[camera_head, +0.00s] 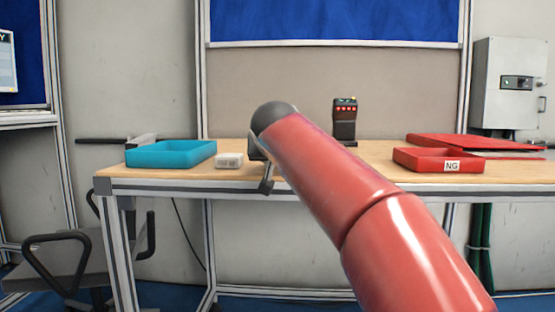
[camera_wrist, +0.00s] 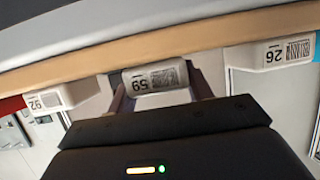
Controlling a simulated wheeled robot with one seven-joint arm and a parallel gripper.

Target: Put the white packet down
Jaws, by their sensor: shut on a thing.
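A white packet (camera_wrist: 155,78) with a printed barcode label is between the two fingers of my gripper (camera_wrist: 160,92) in the wrist view. The gripper is shut on it. The wrist view is upside down, and the packet overlaps the wooden tabletop strip (camera_wrist: 75,66); I cannot tell whether it touches the wood. In the head view my gripper (camera_head: 264,178) is at the table's front edge, mostly behind my red arm, and the held packet is hidden there.
Another white packet (camera_head: 229,160) stands beside a blue tray (camera_head: 172,154); it also shows in the wrist view (camera_wrist: 272,54). A third packet (camera_wrist: 48,98) is on the other side. A black device (camera_head: 345,122) and a red NG tray (camera_head: 435,160) stand on the table (camera_head: 310,181).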

